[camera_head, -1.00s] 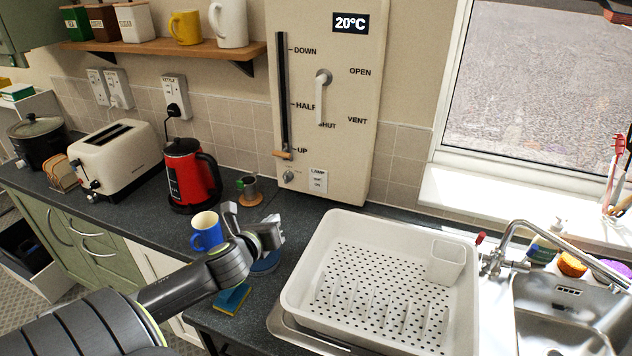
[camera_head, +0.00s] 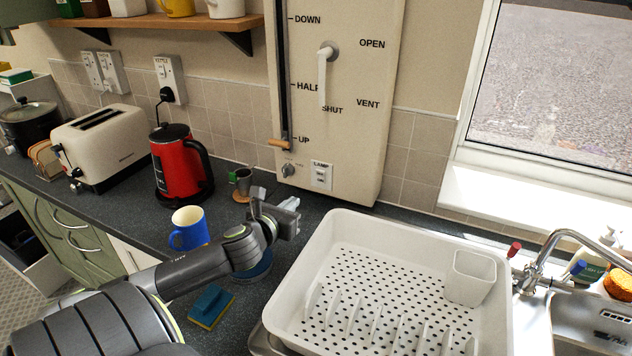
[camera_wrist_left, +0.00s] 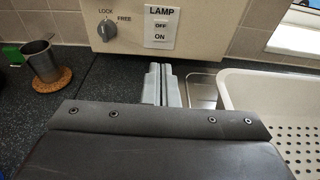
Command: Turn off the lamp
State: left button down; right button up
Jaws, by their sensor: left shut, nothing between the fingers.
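The lamp switch (camera_head: 321,176) is a small white plate labelled LAMP, low on the cream wall panel (camera_head: 350,120). In the left wrist view the lamp switch (camera_wrist_left: 161,27) shows OFF above ON, and its rocker position is too small to tell. My left gripper (camera_head: 292,203) is shut and empty, below and a little left of the switch, apart from it. In the left wrist view its two pale fingers (camera_wrist_left: 162,84) lie together, pointing toward the panel below the switch. My right gripper is not in view.
A LOCK/FREE knob (camera_head: 288,170) sits left of the switch. A metal cup (camera_head: 243,180) on a cork coaster, a blue mug (camera_head: 188,228) and a red kettle (camera_head: 178,165) stand left of the gripper. A white dish rack (camera_head: 400,230) stands right.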

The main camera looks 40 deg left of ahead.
pick_arm(q)
jog(key=shift+s+r, duration=0.1)
jog(key=p, duration=0.3)
send_near(320, 175)
jog(key=x, duration=0.5)
jog(key=shift+w+a, duration=0.2)
jog(key=shift+w, duration=0.5)
